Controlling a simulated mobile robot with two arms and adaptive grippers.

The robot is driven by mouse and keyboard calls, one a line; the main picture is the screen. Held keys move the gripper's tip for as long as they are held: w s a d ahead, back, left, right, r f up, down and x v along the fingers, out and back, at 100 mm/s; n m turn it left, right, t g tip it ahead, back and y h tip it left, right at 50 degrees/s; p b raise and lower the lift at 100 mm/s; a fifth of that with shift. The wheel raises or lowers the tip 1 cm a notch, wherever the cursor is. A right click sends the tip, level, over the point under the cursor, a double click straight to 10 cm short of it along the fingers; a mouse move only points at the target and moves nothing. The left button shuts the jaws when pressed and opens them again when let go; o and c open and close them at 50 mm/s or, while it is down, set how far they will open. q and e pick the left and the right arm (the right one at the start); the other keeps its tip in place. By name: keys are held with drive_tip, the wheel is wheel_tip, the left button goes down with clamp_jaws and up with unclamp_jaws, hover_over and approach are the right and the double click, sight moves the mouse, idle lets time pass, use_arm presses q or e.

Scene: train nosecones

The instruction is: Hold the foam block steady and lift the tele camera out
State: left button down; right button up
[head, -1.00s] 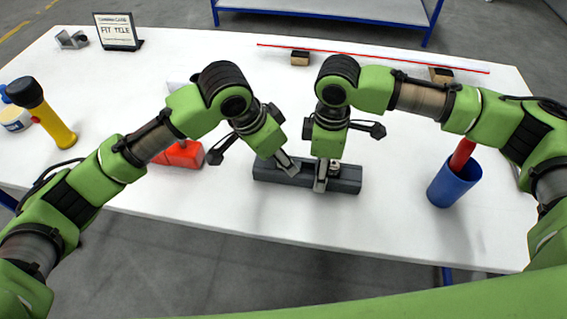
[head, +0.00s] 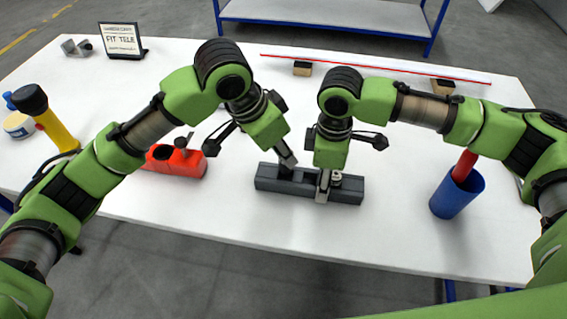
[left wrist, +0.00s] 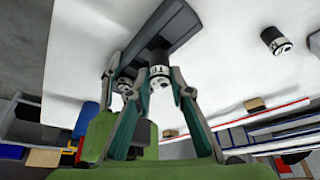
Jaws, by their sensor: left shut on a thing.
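The dark grey foam block (head: 268,182) lies near the table's front edge; in the left wrist view it is the long dark bar (left wrist: 189,22). My left gripper (head: 288,166) comes down at the block's left half. In the left wrist view its fingers (left wrist: 162,84) are shut on the tele camera (left wrist: 158,71), black with a white lettered band. Whether the camera's base is clear of its slot is hard to tell. My right gripper (head: 323,188) straddles the block, one finger against its front face; the other finger is hidden. A small white-and-black item (head: 337,179) sits behind it.
A "FIT TELE" sign (head: 121,40) stands at the back left. The table's front edge is close to the block.

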use_arm(q)
wheel_tip(320, 180, up, 5)
idle(0.3)
use_arm(e)
drive_tip(key=o, duration=1.2)
wheel_tip(320, 180, up, 12)
use_arm(q)
drive_tip(key=shift+s+f, duration=0.1)
